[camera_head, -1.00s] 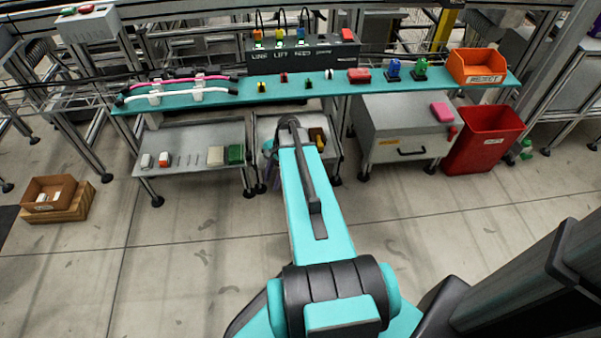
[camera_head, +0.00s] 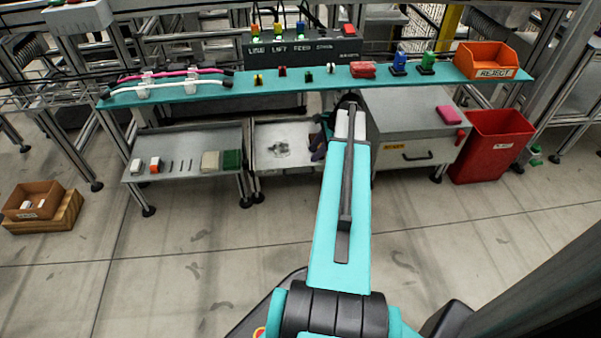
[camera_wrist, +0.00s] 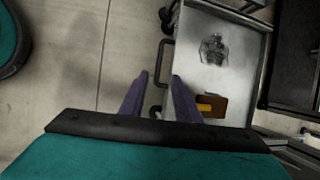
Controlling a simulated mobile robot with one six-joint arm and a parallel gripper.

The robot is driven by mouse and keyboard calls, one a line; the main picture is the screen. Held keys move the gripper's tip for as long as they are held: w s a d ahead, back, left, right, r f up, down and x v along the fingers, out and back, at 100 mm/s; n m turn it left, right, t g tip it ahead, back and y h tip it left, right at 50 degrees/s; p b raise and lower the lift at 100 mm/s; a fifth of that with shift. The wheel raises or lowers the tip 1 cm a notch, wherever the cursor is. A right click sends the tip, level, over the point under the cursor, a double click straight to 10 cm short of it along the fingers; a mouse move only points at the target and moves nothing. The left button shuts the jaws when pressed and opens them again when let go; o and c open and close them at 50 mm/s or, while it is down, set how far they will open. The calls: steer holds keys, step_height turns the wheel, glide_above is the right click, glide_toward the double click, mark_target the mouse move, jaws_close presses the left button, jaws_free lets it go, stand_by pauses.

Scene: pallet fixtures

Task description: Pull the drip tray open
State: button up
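The drip tray (camera_head: 262,158) is a shallow light-grey metal tray with a dark stain, low under the middle of the teal shelf. It also shows in the wrist view (camera_wrist: 237,78), with a dark bar handle (camera_wrist: 165,64) along its left edge. My gripper (camera_wrist: 158,84) has two purple fingers spread apart with nothing between them. In the wrist view the handle lies just past the fingertips, near the right one; I cannot tell the height gap. In the head view my gripper (camera_head: 319,143) is at the tray's right side, partly hidden by my arm.
A brown block with a yellow part (camera_wrist: 212,106) lies at the tray's near end. A grey tray table (camera_head: 190,178) with small parts stands left. A grey cabinet (camera_head: 412,125) and a red bin (camera_head: 492,148) stand right. Floor in front is clear.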

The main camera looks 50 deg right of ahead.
mark_target(300, 175)
steer(key=b+x, duration=0.5)
steer(key=x, duration=0.9)
steer(key=shift+b, duration=0.35)
steer(key=shift+r, duration=0.1)
jaws_close()
